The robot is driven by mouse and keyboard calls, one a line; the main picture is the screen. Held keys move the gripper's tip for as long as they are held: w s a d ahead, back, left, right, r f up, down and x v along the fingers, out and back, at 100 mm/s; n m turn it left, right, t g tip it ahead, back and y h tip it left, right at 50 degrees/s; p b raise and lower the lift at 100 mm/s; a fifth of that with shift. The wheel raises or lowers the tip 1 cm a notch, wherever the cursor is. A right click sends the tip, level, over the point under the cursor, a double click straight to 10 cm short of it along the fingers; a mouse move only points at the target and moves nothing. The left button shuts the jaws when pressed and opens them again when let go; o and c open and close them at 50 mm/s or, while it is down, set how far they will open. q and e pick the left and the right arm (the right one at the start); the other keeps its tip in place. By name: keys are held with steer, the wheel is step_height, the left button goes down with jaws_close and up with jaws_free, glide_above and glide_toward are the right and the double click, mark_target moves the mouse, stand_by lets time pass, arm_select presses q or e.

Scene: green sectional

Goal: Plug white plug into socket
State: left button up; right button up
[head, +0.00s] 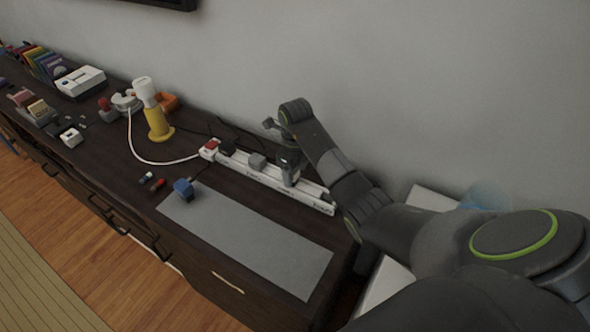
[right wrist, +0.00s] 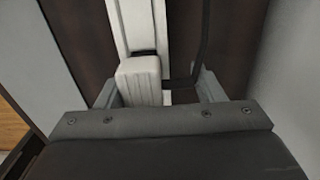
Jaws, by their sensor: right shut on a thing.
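The white power strip (head: 275,178) lies along the back of the dark cabinet top, and its far stretch shows in the right wrist view (right wrist: 128,18). My right gripper (head: 289,178) is over the strip, pointing down. In the right wrist view a white plug (right wrist: 138,82) sits between the fingers of this gripper (right wrist: 155,95), over the strip. The gripper is shut on it. Its lower side and prongs are hidden. A light grey block (head: 257,161) shows on the strip just left of the gripper in the head view. My left gripper is not in view.
A red switch block (head: 210,149) and a black plug (head: 227,148) are at the strip's left end. A yellow-based lamp (head: 158,124) stands further left. A blue block (head: 184,188) sits at the grey mat (head: 250,241). The wall is close behind the strip.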

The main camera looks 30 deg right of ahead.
steer(key=o, duration=1.1)
steer(key=shift+c, duration=0.2)
steer(key=shift+r, duration=0.1)
step_height(320, 180, up, 5)
steer(key=shift+w+r, duration=0.1)
steer(key=shift+r, duration=0.1)
step_height(320, 180, up, 12)
steer(key=p, duration=1.1)
steer(key=shift+f, duration=0.1)
